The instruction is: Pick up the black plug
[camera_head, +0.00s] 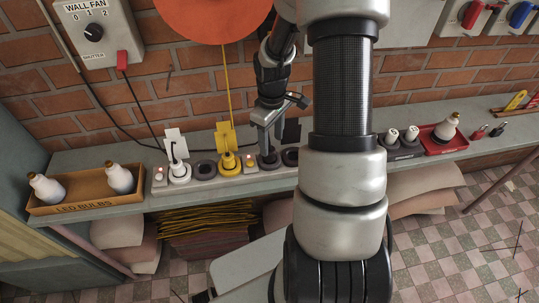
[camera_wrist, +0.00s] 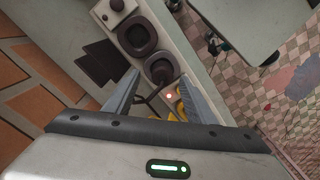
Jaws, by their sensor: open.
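The black plug (camera_head: 268,160) appears to be the dark round piece on the grey power strip (camera_head: 215,179), right of the yellow plug (camera_head: 229,162). In the wrist view it shows as a dark round shape (camera_wrist: 160,72) at the fingertips, with a dark cord near it. My gripper (camera_head: 265,146) points down over it. In the wrist view the fingers (camera_wrist: 159,80) are apart, one on each side of the dark shape, holding nothing. Whether they touch it cannot be told. A black tag (camera_head: 291,131) stands behind, partly hidden by my arm.
A white plug (camera_head: 180,171) and dark empty-looking sockets (camera_head: 206,170) share the strip. A box of LED bulbs (camera_head: 85,199) stands left on the shelf; a red tray (camera_head: 443,140) with a bulb stands right. The brick wall (camera_head: 190,90) is close behind.

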